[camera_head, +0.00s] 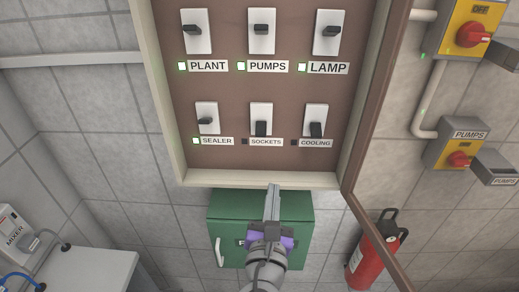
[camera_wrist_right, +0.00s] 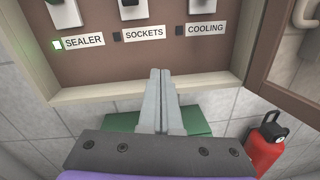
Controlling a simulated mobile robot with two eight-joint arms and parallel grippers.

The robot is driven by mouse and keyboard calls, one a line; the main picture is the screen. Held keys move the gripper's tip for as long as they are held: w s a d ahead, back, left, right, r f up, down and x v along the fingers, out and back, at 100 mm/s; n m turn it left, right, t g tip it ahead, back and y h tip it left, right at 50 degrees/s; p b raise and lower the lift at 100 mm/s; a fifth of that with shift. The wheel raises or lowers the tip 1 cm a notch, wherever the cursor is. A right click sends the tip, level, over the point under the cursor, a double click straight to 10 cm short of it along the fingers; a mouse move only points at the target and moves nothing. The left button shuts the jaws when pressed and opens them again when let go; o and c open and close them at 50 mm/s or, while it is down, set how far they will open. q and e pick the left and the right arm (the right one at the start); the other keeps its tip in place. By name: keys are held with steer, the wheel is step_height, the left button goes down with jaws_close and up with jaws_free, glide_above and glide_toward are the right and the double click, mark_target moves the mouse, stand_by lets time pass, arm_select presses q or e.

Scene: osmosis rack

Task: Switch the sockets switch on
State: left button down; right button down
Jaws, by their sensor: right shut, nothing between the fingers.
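The sockets switch (camera_head: 261,119) is in the middle of the lower row of the switch panel, a white plate with a black lever pointing down. Its label SOCKETS (camera_head: 266,142) has a dark indicator (camera_head: 244,141) beside it. In the right wrist view the SOCKETS label (camera_wrist_right: 144,33) shows above my fingers, with only the switch's lower end (camera_wrist_right: 131,8) in view. My right gripper (camera_head: 273,188) is shut and empty, just below the sockets switch at the cabinet's lower edge, apart from the switch. My left gripper is not in view.
The sealer switch (camera_head: 207,114) and cooling switch (camera_head: 315,117) flank it; plant, pumps and lamp switches are above. The cabinet frame (camera_head: 255,179) stands out around the panel, with its open door (camera_head: 362,130) at right. A green box (camera_head: 223,225) and red extinguisher (camera_head: 369,262) are below.

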mark_target(261, 131)
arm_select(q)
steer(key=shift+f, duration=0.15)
arm_select(e)
steer(key=a+n, duration=0.1)
steer(key=a+r+n, duration=0.1)
steer(key=a+r+t+y, duration=0.1)
steer(key=shift+s+n, duration=0.25)
steer(key=shift+n, duration=0.15)
steer(key=w, duration=0.7)
steer(key=w+r, duration=0.1)
steer(key=w, duration=0.2)
steer(key=shift+w+d+r+p, duration=0.1)
steer(key=shift+w+d+p, duration=0.1)
steer(key=shift+p, duration=0.15)
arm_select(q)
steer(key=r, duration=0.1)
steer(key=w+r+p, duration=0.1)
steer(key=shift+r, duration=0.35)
arm_select(e)
steer(key=s+r, duration=0.2)
steer(key=r, duration=0.1)
steer(key=shift+a+r, duration=0.1)
steer(key=shift+r, duration=0.2)
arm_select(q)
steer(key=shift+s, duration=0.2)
arm_select(e)
steer(key=shift+w, duration=0.1)
